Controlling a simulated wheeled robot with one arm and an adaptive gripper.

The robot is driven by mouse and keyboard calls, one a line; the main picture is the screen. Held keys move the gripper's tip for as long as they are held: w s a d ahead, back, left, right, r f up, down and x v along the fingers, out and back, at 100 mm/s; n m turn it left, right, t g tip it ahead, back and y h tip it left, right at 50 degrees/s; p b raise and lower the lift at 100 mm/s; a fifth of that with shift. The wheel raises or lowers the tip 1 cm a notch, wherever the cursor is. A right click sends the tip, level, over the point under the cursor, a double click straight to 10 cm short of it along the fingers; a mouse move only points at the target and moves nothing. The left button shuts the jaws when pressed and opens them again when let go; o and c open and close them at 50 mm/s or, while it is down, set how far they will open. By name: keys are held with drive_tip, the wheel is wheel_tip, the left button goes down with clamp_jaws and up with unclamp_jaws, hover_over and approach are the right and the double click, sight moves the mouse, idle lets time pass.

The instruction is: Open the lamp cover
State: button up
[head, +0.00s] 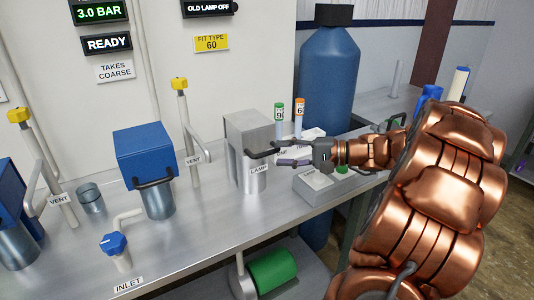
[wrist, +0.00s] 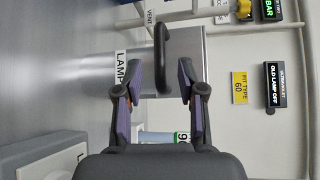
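The lamp cover is a grey box-shaped hood (head: 249,130) on the metal bench, closed over a silver cylinder, with a LAMP label (head: 259,169) at its front. Its dark bar handle (head: 260,153) sticks out at the front; it also shows in the wrist view (wrist: 161,50). My gripper (head: 279,152) is just right of the handle. In the wrist view my gripper (wrist: 160,72) has its two purple-padded fingers apart, with the handle's near end showing between them. I cannot tell whether a finger touches the handle.
A blue-covered unit (head: 143,148) with its own handle stands to the left. Green- and orange-capped tubes (head: 279,112) stand behind my gripper. A grey box with a green button (head: 325,184) sits below it. A large blue tank (head: 328,75) is behind. A sign (head: 208,8) reads OLD LAMP OFF.

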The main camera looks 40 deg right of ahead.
sight(271, 154)
drive_tip(key=shift+x, duration=2.45)
drive_tip(key=shift+c, duration=0.2)
clamp_jaws()
